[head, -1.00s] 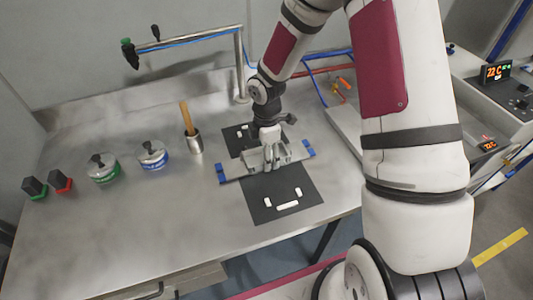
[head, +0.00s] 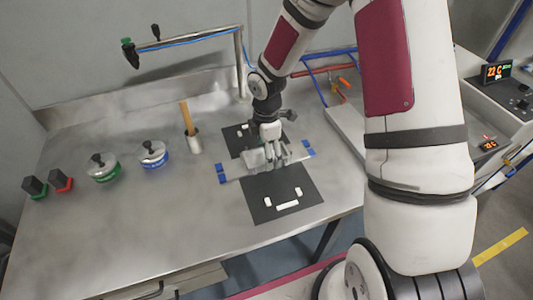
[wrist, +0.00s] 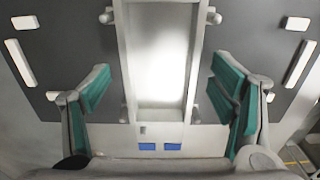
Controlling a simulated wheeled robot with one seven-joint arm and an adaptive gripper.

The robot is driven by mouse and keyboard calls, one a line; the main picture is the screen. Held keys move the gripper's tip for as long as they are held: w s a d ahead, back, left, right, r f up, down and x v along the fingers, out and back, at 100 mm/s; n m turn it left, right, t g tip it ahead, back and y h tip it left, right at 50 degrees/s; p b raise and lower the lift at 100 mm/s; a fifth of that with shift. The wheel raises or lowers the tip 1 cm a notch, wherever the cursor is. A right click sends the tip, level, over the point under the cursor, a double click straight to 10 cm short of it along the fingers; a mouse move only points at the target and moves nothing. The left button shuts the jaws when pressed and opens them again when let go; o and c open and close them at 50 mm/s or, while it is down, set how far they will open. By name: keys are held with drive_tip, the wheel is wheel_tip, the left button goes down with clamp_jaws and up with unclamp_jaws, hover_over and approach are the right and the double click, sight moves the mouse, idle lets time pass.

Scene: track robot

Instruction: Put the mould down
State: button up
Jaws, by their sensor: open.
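The mould (head: 298,158) is a long, light grey metal piece with blue marks at both ends. It lies across the middle of a dark mat (head: 266,205) on the steel table. In the wrist view the mould (wrist: 160,70) is a bright channel running up the middle, with two blue marks at its lower end. My gripper (head: 268,160) is right over the mould's middle and hides part of it. In the wrist view my gripper (wrist: 160,92) is open, its teal-padded fingers standing either side of the mould with a gap on each side.
White blocks (head: 287,206) lie on the mat on both sides of the mould. A cup with a wooden handle (head: 194,143), blue-ringed (head: 153,154) and green-ringed (head: 103,167) lidded pots, and red and green-based dark pieces stand left. A bent pipe (head: 240,65) rises behind.

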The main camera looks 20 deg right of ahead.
drive_tip(key=s+d+r+m+t+h, duration=0.1)
drive_tip(key=s+r+m, duration=0.35)
drive_tip(key=r, duration=0.85)
drive_tip(key=s+r+m+t+h, duration=0.1)
drive_tip(key=s+r+m, duration=0.4)
drive_tip(key=r, duration=0.9)
drive_tip(key=s+r+m+t+y, duration=0.1)
drive_tip(key=s+r+m, duration=0.1)
drive_tip(key=s+m, duration=0.2)
drive_tip(key=s+r+m+t+y, duration=0.1)
drive_tip(key=s+r+m+t, duration=0.1)
drive_tip(key=s, duration=0.7)
drive_tip(key=shift+s+a+r+m, duration=0.4)
drive_tip(key=shift+r+m, duration=0.45)
drive_tip(key=shift+m, duration=0.4)
